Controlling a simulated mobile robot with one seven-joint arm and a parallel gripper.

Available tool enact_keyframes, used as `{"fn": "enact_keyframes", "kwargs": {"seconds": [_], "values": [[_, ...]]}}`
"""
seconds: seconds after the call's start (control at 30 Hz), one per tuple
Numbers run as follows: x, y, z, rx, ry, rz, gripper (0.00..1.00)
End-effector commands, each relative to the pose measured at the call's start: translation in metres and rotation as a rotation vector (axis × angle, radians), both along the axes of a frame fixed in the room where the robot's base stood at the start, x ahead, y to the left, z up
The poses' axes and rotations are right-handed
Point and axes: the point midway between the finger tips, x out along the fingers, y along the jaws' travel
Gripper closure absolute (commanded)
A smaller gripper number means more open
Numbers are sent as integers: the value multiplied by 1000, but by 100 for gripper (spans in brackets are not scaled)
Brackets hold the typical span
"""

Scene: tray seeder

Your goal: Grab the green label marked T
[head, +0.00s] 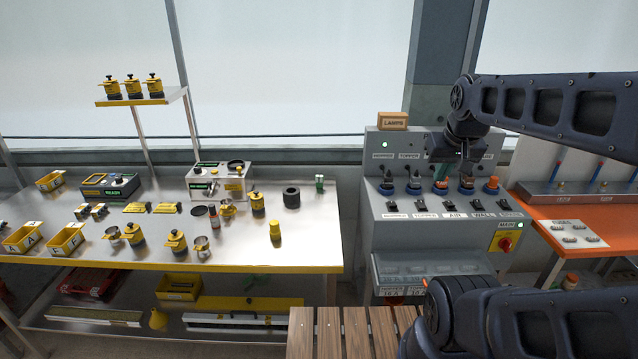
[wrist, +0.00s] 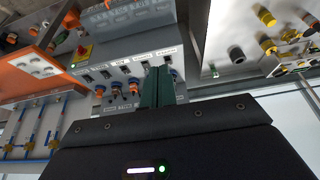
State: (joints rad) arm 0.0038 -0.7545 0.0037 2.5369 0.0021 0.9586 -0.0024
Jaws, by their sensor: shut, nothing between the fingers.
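No green label with a readable T shows in either view. In the head view a small green and white item (head: 319,183) stands at the right end of the steel table; I cannot read any letter on it. My gripper (head: 442,176) is in front of the grey switch panel, to the right of that item and well apart from it. In the wrist view the teal fingers of my gripper (wrist: 157,86) are together with nothing between them, pointing toward the panel's row of connectors.
The steel table (head: 315,235) holds yellow bins, cups and control boxes. The grey switch panel (head: 385,228) has plugs, switches and a red main knob (head: 505,244). An orange bench (head: 560,214) stands at the right. A slatted wooden surface (head: 330,335) is in front.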

Motion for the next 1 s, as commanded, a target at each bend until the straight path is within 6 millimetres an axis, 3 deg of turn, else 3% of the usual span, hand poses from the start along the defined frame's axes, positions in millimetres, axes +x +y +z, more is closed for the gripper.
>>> {"fn": "enact_keyframes", "kwargs": {"seconds": [0.13,0.33,0.73,0.87,1.0], "values": [[0,0,0,0,0,0,96],[0,0,0,0,0,0,57],[9,1,5,-8,6,19,56],[33,6,16,-29,24,71,56],[69,13,30,-60,49,151,56]]}}
